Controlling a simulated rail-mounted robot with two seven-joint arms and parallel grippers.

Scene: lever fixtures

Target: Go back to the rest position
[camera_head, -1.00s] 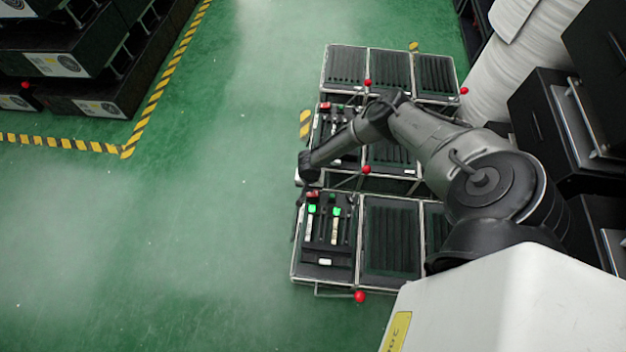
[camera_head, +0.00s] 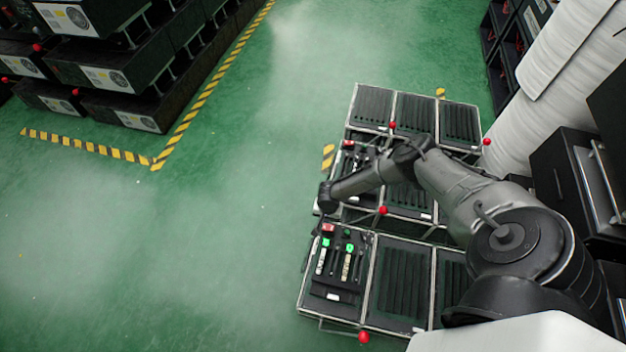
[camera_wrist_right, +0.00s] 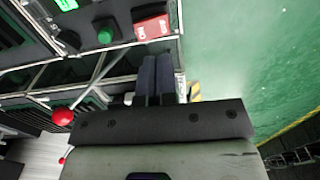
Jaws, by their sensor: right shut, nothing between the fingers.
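My right arm comes in from the lower right in the head view and reaches over the lever fixtures. Its wrist is bent down above the left side of the nearest fixture (camera_head: 402,282), and the right gripper's fingers are mostly hidden there. In the right wrist view the right gripper (camera_wrist_right: 156,75) has its two dark fingers together with nothing between them. The fingers are next to a red label block (camera_wrist_right: 152,24) and a green knob (camera_wrist_right: 105,36); whether they touch the panel I cannot tell. The left gripper is not in view.
Red-ball levers stick out from the fixtures, one at the front (camera_head: 363,337) and one between rows (camera_head: 383,210). Dark cabinets (camera_head: 575,185) stand at the right. Racks (camera_head: 110,75) stand at upper left behind striped tape. The green floor (camera_head: 150,250) at left is clear.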

